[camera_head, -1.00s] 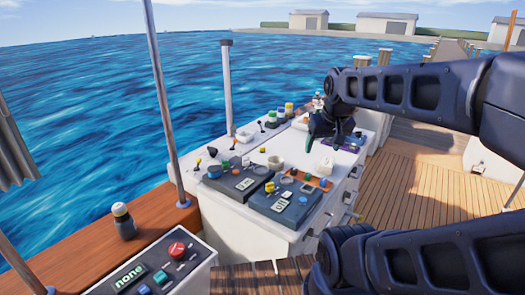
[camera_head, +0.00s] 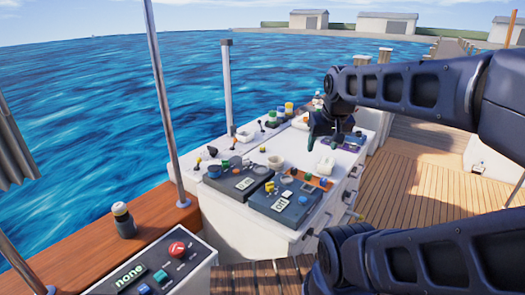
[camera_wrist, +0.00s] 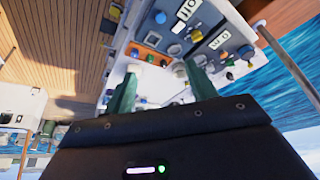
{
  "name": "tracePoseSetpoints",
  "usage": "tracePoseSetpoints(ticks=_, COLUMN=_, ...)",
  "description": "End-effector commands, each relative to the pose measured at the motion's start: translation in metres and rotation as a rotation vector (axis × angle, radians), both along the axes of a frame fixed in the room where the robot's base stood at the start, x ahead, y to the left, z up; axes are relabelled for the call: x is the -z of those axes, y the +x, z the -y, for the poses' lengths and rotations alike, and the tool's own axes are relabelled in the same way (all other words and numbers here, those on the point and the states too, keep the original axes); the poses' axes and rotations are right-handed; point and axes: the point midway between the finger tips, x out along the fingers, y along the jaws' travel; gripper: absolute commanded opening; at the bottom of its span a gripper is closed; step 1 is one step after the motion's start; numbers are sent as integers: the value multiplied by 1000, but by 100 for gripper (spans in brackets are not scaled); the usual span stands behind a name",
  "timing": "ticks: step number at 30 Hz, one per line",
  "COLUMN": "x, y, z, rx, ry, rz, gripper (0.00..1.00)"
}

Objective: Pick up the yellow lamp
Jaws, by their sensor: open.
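Several small yellow parts show on the white console, and I cannot tell which one is the yellow lamp. A yellow block (camera_head: 269,187) sits at the edge of a dark control panel in the head view. A yellow-banded cylinder (camera_head: 289,108) stands at the back of the console. My gripper (camera_head: 323,140) is above the right part of the console, pointing down. In the wrist view its two green fingers stand apart, and the gripper (camera_wrist: 163,87) has nothing between its tips.
The white console (camera_head: 262,236) carries dark panels (camera_head: 286,201), a white cup (camera_head: 275,162), and several knobs and levers. A metal pole (camera_head: 163,100) rises at its left. A dark bottle-like object (camera_head: 123,220) stands on the wooden rail. Open deck (camera_head: 430,195) lies to the right.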

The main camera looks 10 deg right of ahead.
Motion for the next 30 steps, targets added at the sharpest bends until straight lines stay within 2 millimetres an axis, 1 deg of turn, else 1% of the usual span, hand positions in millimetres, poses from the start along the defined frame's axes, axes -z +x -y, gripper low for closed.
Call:
tracePoseSetpoints(ticks=2, x=-4, y=8, z=0, rx=14, ry=7, rz=-6, gripper=57)
tracePoseSetpoints(ticks=5, x=-12, y=26, z=-2, rx=52, ry=23, rz=-21, gripper=57)
tracePoseSetpoints(ticks=9, x=-26, y=61, z=-4, rx=128, ry=54, rz=-46, gripper=57)
tracePoseSetpoints(ticks=16, x=-40, y=123, z=-9, rx=259, ry=104, rz=-89, gripper=57)
tracePoseSetpoints(ticks=22, x=-44, y=180, z=-14, rx=375, ry=140, rz=-125, gripper=57)
tracePoseSetpoints(ticks=26, x=-42, y=218, z=-19, rx=451, ry=161, rz=-148, gripper=57)
tracePoseSetpoints(ticks=30, x=-35, y=259, z=-24, rx=533, ry=182, rz=-172, gripper=57)
